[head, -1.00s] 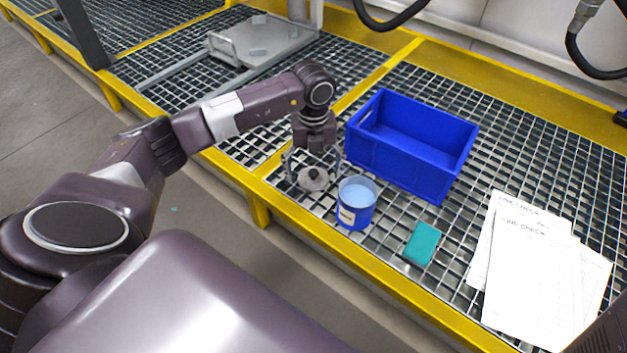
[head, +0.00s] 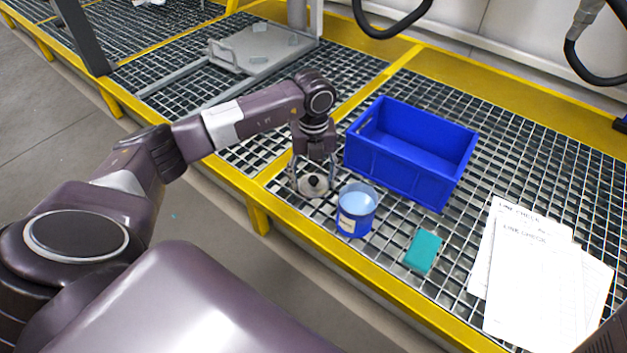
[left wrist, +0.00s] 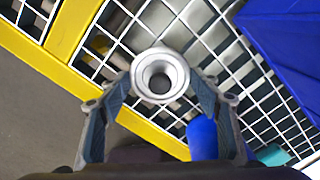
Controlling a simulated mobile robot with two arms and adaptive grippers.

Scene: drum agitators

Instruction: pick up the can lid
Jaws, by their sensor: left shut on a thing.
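The can lid (head: 312,187) is a grey disc with a dark centre, left of the open blue can (head: 356,222) in the head view. In the left wrist view, the lid (left wrist: 140,78) is a pale grey ring with a dark hole in the middle. My left gripper (head: 313,182) points down, its fingers shut on the lid from both sides. The wrist view also shows the fingers (left wrist: 155,100) on either side. Whether the lid touches the grating is unclear. The can also shows partly in the wrist view (left wrist: 203,138). My right gripper is not in view.
A blue crate (head: 395,172) stands behind the can on the metal grating. A teal block (head: 423,251) and white papers (head: 535,285) lie to the right. A yellow edge beam (head: 385,285) runs along the front. A grey plate (head: 262,48) is at the back left.

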